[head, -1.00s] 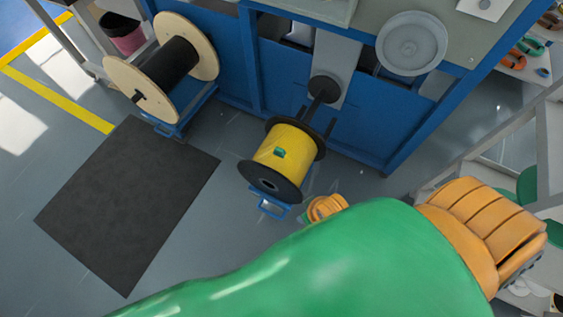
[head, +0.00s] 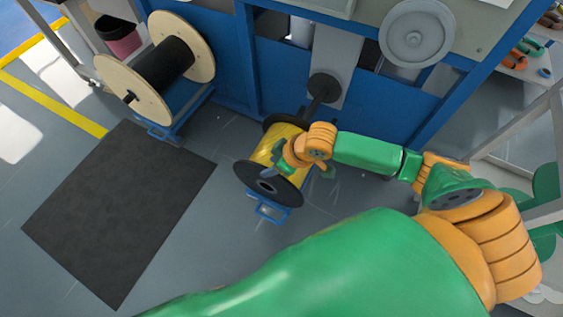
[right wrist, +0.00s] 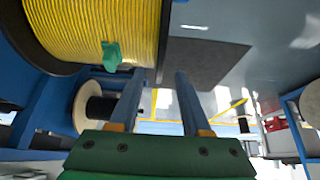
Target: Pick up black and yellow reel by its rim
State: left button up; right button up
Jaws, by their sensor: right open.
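The reel has black flanges (head: 268,187) and is wound with yellow cable (head: 262,150). It sits on a small blue stand in front of the blue machine, partly hidden by my right gripper (head: 284,160). In the right wrist view the yellow winding (right wrist: 95,25) with a green clip fills the upper left. The dark rim edge of the near flange (right wrist: 166,40) comes down just above the gap between the fingers. My right gripper (right wrist: 158,88) is open, with its fingers apart and pointing toward that rim. I cannot tell whether they touch it. My left gripper is out of view.
A wooden reel with black cable (head: 165,65) stands to the left on a blue stand. A dark mat (head: 120,215) lies on the grey floor. The blue machine (head: 385,125) rises behind the reel. A grey frame (head: 520,125) stands at right. The floor in front is free.

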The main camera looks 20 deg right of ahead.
jog(key=x, duration=0.3)
jog(key=shift+f+b, duration=0.25)
jog(key=shift+b, duration=0.15)
grip_shut()
jog(key=shift+r, duration=0.1)
dwell(0.9)
